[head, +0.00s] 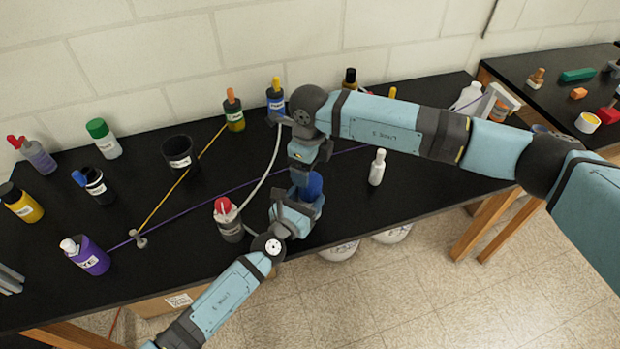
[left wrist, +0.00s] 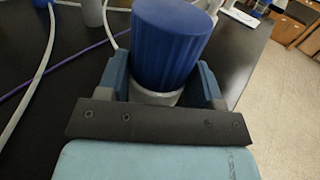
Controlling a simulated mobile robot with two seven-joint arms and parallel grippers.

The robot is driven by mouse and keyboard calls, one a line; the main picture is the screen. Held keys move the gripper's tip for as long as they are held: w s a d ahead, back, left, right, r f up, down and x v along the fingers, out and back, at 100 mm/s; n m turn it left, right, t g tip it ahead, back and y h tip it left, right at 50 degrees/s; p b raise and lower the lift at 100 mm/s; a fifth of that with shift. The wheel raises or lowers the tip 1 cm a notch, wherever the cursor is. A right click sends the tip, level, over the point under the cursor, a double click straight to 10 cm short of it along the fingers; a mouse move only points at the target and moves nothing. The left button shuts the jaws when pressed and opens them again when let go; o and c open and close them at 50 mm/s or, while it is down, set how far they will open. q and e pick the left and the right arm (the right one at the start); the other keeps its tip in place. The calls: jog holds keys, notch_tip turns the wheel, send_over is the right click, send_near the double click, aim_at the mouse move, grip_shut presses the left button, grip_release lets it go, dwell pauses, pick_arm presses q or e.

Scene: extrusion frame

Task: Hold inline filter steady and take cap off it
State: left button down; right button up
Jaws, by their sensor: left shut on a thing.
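The inline filter has a pale grey body (left wrist: 155,96) and a large ribbed blue cap (left wrist: 172,42), seated on the body. The blue cap also shows in the head view (head: 312,186), near the table's front edge. My left gripper (head: 298,208) is shut on the filter body; in the left wrist view its two blue fingers (left wrist: 160,88) flank the body just below the cap. My right gripper (head: 304,172) is directly above the cap, pointing down. Its fingertips are largely hidden, so I cannot tell whether it is open or touches the cap.
A red-capped bottle (head: 228,222) stands left of the filter and a white bottle (head: 377,168) to the right. A pale tube (head: 268,170) curves behind my left gripper. A black cup (head: 180,152) and several bottles stand farther left. Yellow and purple cords cross the black table.

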jog(key=shift+d+f, duration=0.1)
jog(key=shift+f, duration=3.95)
jog(key=c, duration=0.9)
jog(key=o, duration=1)
notch_tip(320, 180, up, 8)
jog(key=shift+f, duration=0.1)
jog(key=shift+c, duration=0.5)
jog(key=shift+f, duration=3.9)
